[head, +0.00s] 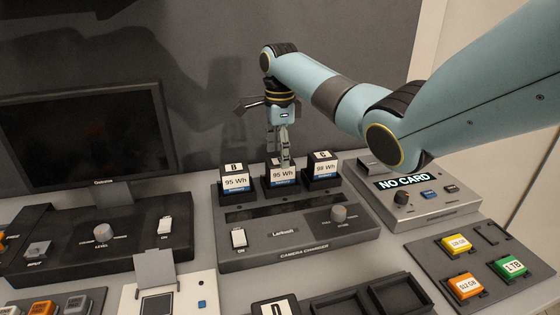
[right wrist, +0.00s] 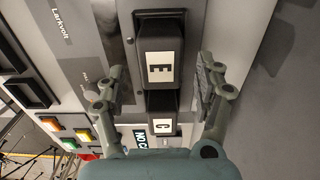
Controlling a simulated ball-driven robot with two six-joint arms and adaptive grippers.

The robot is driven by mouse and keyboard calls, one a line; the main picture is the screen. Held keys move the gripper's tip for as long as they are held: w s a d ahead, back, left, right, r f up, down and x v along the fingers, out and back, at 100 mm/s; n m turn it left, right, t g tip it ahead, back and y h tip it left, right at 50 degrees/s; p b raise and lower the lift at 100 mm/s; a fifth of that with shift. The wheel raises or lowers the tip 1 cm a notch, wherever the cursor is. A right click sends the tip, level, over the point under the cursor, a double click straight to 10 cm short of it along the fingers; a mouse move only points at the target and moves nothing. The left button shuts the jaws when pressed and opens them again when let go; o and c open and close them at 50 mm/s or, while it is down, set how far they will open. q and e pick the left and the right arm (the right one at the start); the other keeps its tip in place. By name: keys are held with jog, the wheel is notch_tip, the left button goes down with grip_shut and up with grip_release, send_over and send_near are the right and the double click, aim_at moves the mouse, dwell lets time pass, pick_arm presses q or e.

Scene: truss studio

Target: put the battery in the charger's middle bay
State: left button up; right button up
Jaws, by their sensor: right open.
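The camera charger (head: 296,247) stands on the bench with three black batteries in a row along its back. The middle battery (head: 283,176), marked 95 Wh, stands upright at the middle bay, about level with its neighbours; its letter E shows in the right wrist view (right wrist: 160,67). I cannot tell if it is fully seated. My right gripper (head: 281,155) is just above and behind this battery. In the right wrist view its open fingers lie either side of the battery, with gaps. The left battery (head: 236,182) and right battery C (head: 322,168) flank it. My left gripper is out of view.
A "NO CARD" reader (head: 425,204) stands right of the charger, with a tray of coloured cards (head: 490,262) before it. A dark monitor (head: 85,135) and a control box (head: 130,245) are at left. Another battery, D (head: 275,308), and empty dark slots (head: 395,293) are in front.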

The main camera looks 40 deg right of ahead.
notch_tip(320, 180, up, 9)
jog(key=shift+b, duration=0.45)
dwell(0.3)
